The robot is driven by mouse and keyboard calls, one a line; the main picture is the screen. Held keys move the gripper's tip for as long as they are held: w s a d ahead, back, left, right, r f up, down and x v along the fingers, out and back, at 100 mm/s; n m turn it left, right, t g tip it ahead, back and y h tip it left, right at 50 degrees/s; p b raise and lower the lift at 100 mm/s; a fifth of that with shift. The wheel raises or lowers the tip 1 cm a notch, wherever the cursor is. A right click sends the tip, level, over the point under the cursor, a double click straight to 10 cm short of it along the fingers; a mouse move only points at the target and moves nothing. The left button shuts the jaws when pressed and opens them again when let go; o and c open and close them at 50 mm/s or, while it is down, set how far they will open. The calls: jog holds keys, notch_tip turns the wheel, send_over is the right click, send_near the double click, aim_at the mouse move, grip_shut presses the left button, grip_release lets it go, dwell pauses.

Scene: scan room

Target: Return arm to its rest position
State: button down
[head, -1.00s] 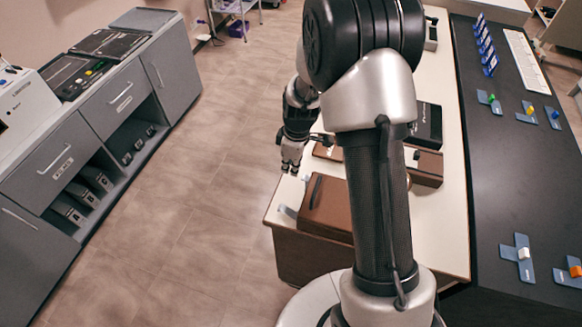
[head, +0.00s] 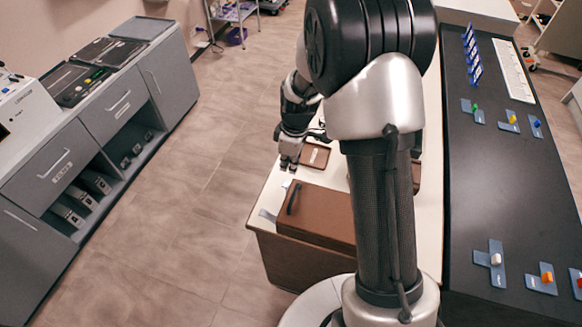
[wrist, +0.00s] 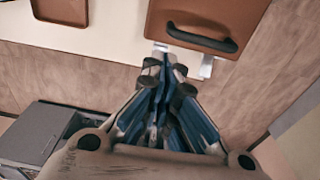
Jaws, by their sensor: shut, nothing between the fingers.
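My arm rises in front of the white-topped table (head: 262,190) and bends over toward its left edge. My gripper (head: 289,165) hangs near that edge, beside a small brown tray (head: 315,156) and beyond the brown case (head: 318,215). In the wrist view my gripper (wrist: 163,55) has its fingers together with nothing between them. The brown case (wrist: 205,20) with its black handle lies past the fingertips there, and the brown tray (wrist: 62,10) is at upper left. My arm hides much of the table top.
Grey cabinets (head: 100,130) with devices on top stand at the left. A dark counter (head: 500,190) with blue holders and coloured pieces runs along the right. The floor (head: 190,215) between cabinets and table is clear. A wheeled cart (head: 235,15) stands at the back.

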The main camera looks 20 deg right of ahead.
jog(key=shift+s+d+r, duration=0.15)
jog(key=shift+d+r, duration=0.05)
jog(key=shift+r, duration=0.2)
jog(key=shift+r, duration=0.1)
jog(key=s+a+r+m+t+b, duration=0.1)
jog(key=s+r+m, duration=0.1)
jog(key=s+r, duration=0.45)
jog(key=s+r+m+t, duration=0.1)
jog(key=s+r+m, duration=0.2)
jog(key=r, duration=0.6)
jog(key=s+r+m+t+b, duration=0.1)
jog(key=s+r+m, duration=0.1)
jog(key=s, duration=0.6)
jog(key=s+r+m+h+b, duration=0.1)
jog(key=s+r+m, duration=0.2)
jog(key=s, duration=0.5)
jog(key=shift+s+a+m+t, duration=0.3)
jog(key=shift+m+t, duration=0.1)
